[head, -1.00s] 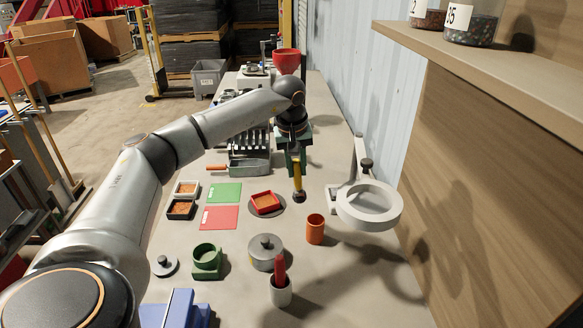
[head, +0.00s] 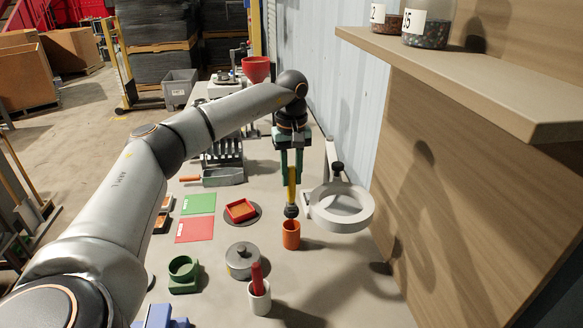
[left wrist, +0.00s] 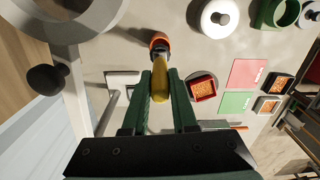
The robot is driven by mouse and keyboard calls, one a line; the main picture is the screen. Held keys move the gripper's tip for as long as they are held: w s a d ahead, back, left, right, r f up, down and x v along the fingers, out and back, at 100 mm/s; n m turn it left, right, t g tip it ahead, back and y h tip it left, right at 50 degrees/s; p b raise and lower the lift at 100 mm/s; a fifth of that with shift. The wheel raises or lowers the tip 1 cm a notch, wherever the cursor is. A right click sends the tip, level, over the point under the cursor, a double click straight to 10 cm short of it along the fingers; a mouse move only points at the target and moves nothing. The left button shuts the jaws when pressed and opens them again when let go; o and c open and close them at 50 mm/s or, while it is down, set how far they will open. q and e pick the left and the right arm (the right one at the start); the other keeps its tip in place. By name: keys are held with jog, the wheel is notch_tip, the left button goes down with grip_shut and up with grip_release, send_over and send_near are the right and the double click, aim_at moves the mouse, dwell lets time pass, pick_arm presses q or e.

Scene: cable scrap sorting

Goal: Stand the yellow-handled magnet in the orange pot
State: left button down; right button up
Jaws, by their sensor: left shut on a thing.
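The yellow-handled magnet (head: 291,188) hangs upright from my left gripper (head: 289,160), with its dark round end downward. My left gripper is shut on the yellow handle. The orange pot (head: 291,236) stands on the table right under the magnet's dark end. In the head view the dark end appears just above or at the pot's rim; I cannot tell whether it is inside. In the left wrist view the yellow handle (left wrist: 159,90) lies between the fingers (left wrist: 159,84), and the orange pot (left wrist: 159,38) shows partly behind the dark end. My right gripper is not in view.
A white ring-shaped magnifier (head: 341,205) on a stand is close right of the pot. A grey lidded pot (head: 241,262), a white cup (head: 259,300) with a red-handled item, a green holder (head: 184,275) and a red tray (head: 240,210) stand nearby. A wooden shelf (head: 470,75) overhangs at right.

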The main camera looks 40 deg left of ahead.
aim_at(292, 167)
pick_arm(q)
jog(key=shift+f, duration=3.15)
jog(key=shift+f+b, duration=0.65)
jog(key=shift+f, duration=0.6)
jog(key=c, duration=0.6)
grip_release()
jog(key=shift+r, duration=0.1)
notch_tip(292, 167, up, 12)
jog(key=shift+r+b, duration=0.15)
jog(key=shift+b, duration=0.35)
